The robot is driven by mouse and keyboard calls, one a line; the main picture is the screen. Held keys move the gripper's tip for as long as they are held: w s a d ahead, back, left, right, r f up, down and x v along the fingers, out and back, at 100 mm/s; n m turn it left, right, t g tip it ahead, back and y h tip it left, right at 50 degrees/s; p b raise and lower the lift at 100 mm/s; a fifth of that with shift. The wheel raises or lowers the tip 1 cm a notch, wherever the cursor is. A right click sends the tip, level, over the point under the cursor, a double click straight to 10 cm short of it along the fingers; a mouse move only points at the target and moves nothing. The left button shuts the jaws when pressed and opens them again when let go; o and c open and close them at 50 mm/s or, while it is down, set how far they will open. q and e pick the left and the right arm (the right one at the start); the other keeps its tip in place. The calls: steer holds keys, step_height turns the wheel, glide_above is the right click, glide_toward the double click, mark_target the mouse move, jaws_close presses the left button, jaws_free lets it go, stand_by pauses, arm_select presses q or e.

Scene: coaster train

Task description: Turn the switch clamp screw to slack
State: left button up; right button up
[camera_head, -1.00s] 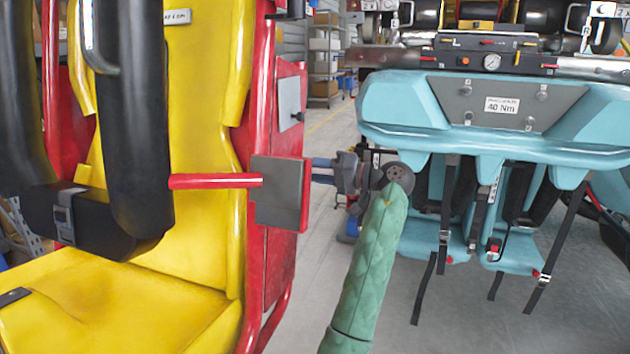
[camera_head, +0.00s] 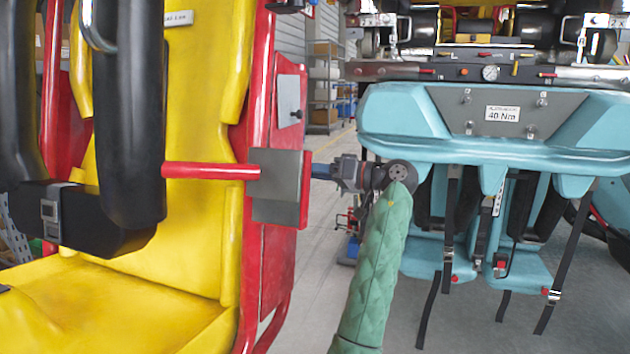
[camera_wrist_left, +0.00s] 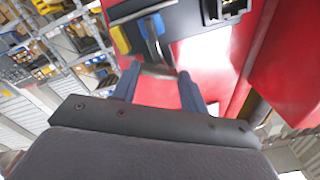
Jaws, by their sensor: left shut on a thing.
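My left arm, in a green padded sleeve, rises from the bottom of the head view. Its gripper (camera_head: 322,171) reaches left to the side of the red and yellow car, and its fingertips are partly hidden behind a grey plate. In the left wrist view the blue fingers of the gripper (camera_wrist_left: 160,88) are shut on a small grey piece (camera_wrist_left: 158,70), which I take for the clamp screw. The screw is not visible in the head view. My right gripper is not in view.
The grey plate (camera_head: 278,187) with a red bar (camera_head: 212,171) stands out from the red side panel (camera_head: 276,262). A turquoise seat unit (camera_head: 397,122) with hanging straps is close on the right. Open floor (camera_head: 318,248) lies between them.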

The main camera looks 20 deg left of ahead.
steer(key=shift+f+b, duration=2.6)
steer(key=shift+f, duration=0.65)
arm_select(q)
steer(key=n, duration=0.4)
steer(key=shift+n, duration=0.4)
steer(key=o, duration=1)
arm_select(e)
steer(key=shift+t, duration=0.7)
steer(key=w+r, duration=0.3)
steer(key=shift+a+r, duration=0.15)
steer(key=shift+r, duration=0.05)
arm_select(q)
steer(key=shift+d, duration=0.1)
steer(key=shift+s+d, duration=0.1)
steer(key=shift+d, duration=3.7)
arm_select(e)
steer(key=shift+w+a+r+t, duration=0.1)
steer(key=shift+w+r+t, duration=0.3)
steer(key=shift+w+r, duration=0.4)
